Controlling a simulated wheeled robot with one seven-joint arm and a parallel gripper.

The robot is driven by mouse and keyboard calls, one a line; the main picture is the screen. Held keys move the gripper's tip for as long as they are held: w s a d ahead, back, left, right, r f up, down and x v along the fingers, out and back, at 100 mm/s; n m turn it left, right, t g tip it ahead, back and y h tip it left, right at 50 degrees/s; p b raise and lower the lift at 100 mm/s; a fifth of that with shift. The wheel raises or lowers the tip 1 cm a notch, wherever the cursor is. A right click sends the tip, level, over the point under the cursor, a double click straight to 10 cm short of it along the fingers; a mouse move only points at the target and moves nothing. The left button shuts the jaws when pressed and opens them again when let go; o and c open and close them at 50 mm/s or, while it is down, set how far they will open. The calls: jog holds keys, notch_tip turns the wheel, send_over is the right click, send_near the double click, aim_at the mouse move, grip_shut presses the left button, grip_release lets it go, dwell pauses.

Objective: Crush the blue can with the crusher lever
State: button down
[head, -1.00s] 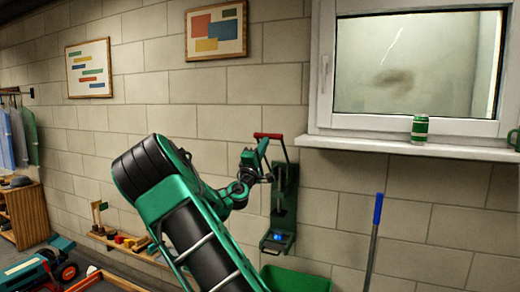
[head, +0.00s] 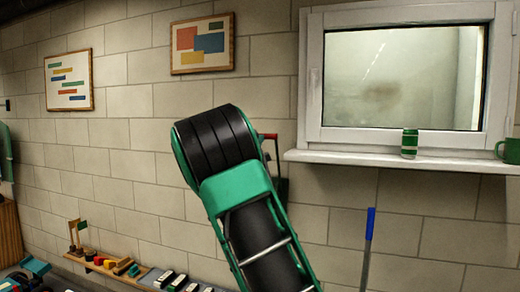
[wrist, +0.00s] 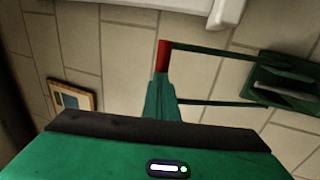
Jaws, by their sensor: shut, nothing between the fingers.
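The crusher's red lever handle (head: 268,136) shows just right of my arm in the head view, with a sliver of the dark green crusher (head: 282,188) below it. In the wrist view the red handle (wrist: 162,57) joins two green lever bars that run right to the crusher body (wrist: 285,85). My gripper (wrist: 162,92) is shut and empty, its green fingers close by the handle's end; I cannot tell whether they touch it. In the head view my arm hides the gripper and most of the crusher. The blue can is hidden in both current views.
A green striped can (head: 410,143) and a green mug (head: 509,148) stand on the windowsill (head: 400,160). A blue-handled pole (head: 370,225) leans at the wall. A low shelf with toys (head: 115,265) is at lower left.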

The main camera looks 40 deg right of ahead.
jog(key=shift+d+r, duration=0.15)
jog(key=shift+r, duration=0.4)
jog(key=v, duration=1.4)
jog(key=shift+a, duration=0.25)
jog(key=shift+d, duration=0.1)
